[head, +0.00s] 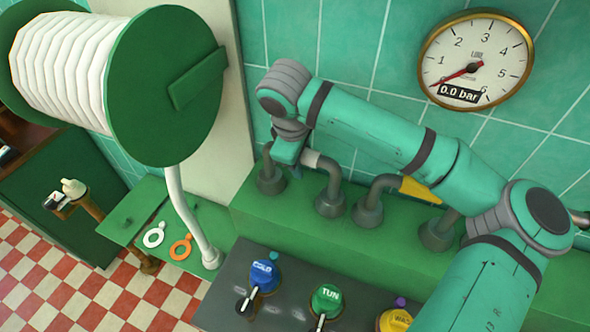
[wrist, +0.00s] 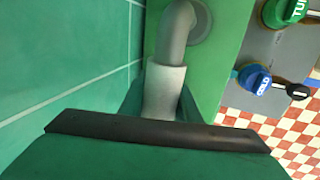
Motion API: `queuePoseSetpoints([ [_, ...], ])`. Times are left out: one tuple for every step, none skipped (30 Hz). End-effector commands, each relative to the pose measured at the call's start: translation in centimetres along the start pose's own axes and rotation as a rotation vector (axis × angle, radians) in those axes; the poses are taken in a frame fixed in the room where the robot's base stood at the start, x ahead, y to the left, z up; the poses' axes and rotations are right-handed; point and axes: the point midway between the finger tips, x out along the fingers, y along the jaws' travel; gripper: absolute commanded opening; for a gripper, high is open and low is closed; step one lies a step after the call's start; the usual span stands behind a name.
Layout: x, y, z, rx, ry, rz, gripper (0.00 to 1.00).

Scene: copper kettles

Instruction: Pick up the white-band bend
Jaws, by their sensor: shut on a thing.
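The white-band bend (head: 329,172) is a grey curved pipe with a pale band at its end. It stands at a round grey foot on the green ledge (head: 300,228). My gripper (head: 300,160) is at its banded end, on the left side of the bend. In the wrist view, the bend (wrist: 178,35) runs down into the pale band (wrist: 163,88), and my gripper's green fingers (wrist: 162,108) are on both sides of the band, shut on it. The fingertips are partly hidden by the gripper body.
A yellow-banded bend (head: 376,190) stands just right, below my arm. A grey stub (head: 270,175) stands left. Valve knobs, blue (head: 264,274), green (head: 326,300) and yellow (head: 396,320), line the front panel. A large hose reel (head: 165,85) and pale hose are at left. A gauge (head: 476,60) hangs behind.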

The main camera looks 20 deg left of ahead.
Motion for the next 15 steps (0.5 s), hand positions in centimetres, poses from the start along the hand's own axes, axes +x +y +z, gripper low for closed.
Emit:
queuePoseSetpoints([
  [0.0, 0.0, 0.0, 0.0, 0.0, 0.0, 0.1],
  [0.0, 0.0, 0.0, -0.001, 0.0, 0.0, 0.1],
  [-0.1, 0.0, -0.1, -0.002, 0.001, 0.0, 0.1],
  [-0.1, -0.1, -0.2, -0.004, 0.001, 0.0, 0.1],
  [-0.2, -0.1, -0.3, -0.006, 0.002, 0.0, 0.1],
  [-0.4, 0.0, -0.5, -0.008, 0.003, 0.0, 0.1],
  [-0.6, 0.0, -0.6, -0.009, 0.004, 0.0, 0.1],
  [-0.9, 0.1, -0.7, -0.009, 0.005, 0.001, 0.1],
  [-1.4, 0.2, -0.7, -0.01, 0.005, 0.001, 0.1],
  [-1.7, 0.3, -0.7, -0.011, 0.005, 0.0, 0.1],
  [-2.2, 0.4, -0.8, -0.011, 0.006, 0.001, 0.1],
  [-2.9, 0.7, -0.9, -0.012, 0.006, 0.002, 0.1],
  [-3.4, 0.7, -0.8, -0.013, 0.006, 0.002, 0.1],
  [-4.0, 0.5, -0.4, -0.013, 0.007, 0.002, 0.1],
  [-4.8, 0.3, 0.1, -0.013, 0.006, 0.002, 0.06],
])
